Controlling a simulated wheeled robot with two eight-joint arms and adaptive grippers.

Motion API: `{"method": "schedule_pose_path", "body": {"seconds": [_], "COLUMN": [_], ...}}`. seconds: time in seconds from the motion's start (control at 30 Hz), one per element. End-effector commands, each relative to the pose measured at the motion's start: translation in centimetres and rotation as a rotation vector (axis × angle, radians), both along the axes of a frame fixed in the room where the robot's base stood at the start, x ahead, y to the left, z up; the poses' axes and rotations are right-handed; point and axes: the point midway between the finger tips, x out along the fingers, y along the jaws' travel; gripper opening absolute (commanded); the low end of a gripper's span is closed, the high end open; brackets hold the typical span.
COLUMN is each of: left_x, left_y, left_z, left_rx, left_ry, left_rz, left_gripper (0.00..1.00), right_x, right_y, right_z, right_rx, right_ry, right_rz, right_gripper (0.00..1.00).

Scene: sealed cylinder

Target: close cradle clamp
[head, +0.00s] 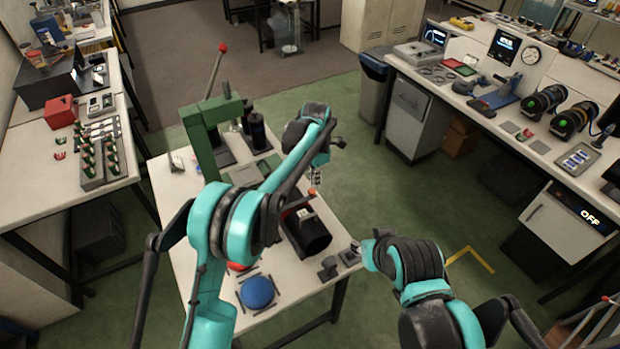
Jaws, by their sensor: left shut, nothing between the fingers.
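A black cylinder (311,238) lies on its side on the white table, its open-looking dark end facing the front right. A red-and-orange part (294,205), perhaps the cradle clamp's handle, shows at the cylinder's far end; my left arm partly hides it, so I cannot tell the clamp's position. My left gripper (314,187) points down just above and beside that far end, shut and empty. My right gripper (352,254) is at the table's right edge, to the right of the cylinder; its fingers are too small and dark to read.
A green press frame (205,130) with a long red-tipped lever stands at the table's back left. A blue round piece (257,292) lies at the front of the table. Dark bottles (257,130) stand at the back. Benches line both sides, with green floor between.

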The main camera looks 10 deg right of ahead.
Motion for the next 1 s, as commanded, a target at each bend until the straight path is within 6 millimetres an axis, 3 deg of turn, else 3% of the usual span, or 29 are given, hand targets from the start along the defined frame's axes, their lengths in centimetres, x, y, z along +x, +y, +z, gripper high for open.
{"method": "schedule_pose_path", "body": {"seconds": [0.33,1.0], "left_x": [0.3,0.4], "left_y": [-0.8,-0.6], "left_z": [-1.9,-1.7], "left_rx": [0.000,-0.002], "left_ry": [0.000,0.001], "left_rz": [0.001,0.000], "left_gripper": [0.00,0.00], "right_x": [0.0,0.0], "right_y": [0.0,0.0], "right_z": [-0.8,-0.5], "right_rx": [0.000,0.000], "right_ry": [0.000,0.000], "right_rz": [0.000,0.000], "right_gripper": [0.34,0.34]}}
